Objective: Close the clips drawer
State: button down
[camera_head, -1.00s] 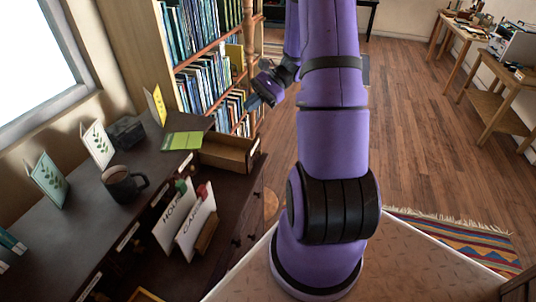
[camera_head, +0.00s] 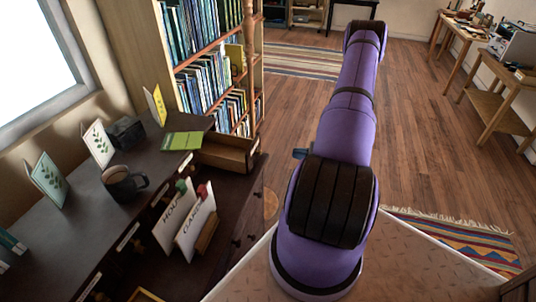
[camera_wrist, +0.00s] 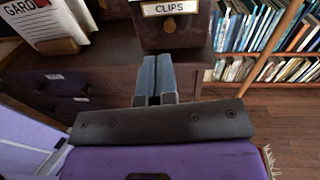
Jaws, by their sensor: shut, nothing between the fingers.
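The clips drawer (camera_head: 228,152) is a brown wooden drawer that stands pulled out from the far end of the dark desk in the head view. Its front, with a white "CLIPS" label (camera_wrist: 170,8), shows at the top of the wrist view. My gripper (camera_wrist: 150,65) is shut and empty, its two blue-grey fingers together and pointing toward the space below the drawer front. The fingers appear apart from the drawer. In the head view a small blue part of my gripper (camera_head: 300,153) shows left of my arm; the rest is hidden behind the arm.
The dark desk (camera_head: 90,225) carries a mug (camera_head: 122,184), cards and a green pad (camera_head: 182,141). Upright cards (camera_head: 185,225) stand in a holder at its front. A bookshelf (camera_head: 210,80) stands behind the drawer. Wooden floor (camera_head: 410,130) to the right is open.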

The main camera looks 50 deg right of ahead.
jog(key=w+a+f+m+h, duration=0.1)
jog(key=w+a, duration=0.1)
jog(key=w, duration=0.3)
jog(key=w+a+f+t, duration=0.1)
jog(key=w+a+f, duration=0.1)
jog(key=w, duration=0.4)
jog(key=shift+a+m+h, duration=0.35)
jog(key=shift+m+h, duration=0.05)
jog(key=shift+w+f, duration=0.1)
send_over(219, 153)
jog(key=shift+s, duration=0.3)
jog(key=shift+w+a, duration=0.1)
jog(key=shift+w, duration=0.05)
jog(key=shift+w+r, duration=0.1)
jog(key=shift+r, duration=0.1)
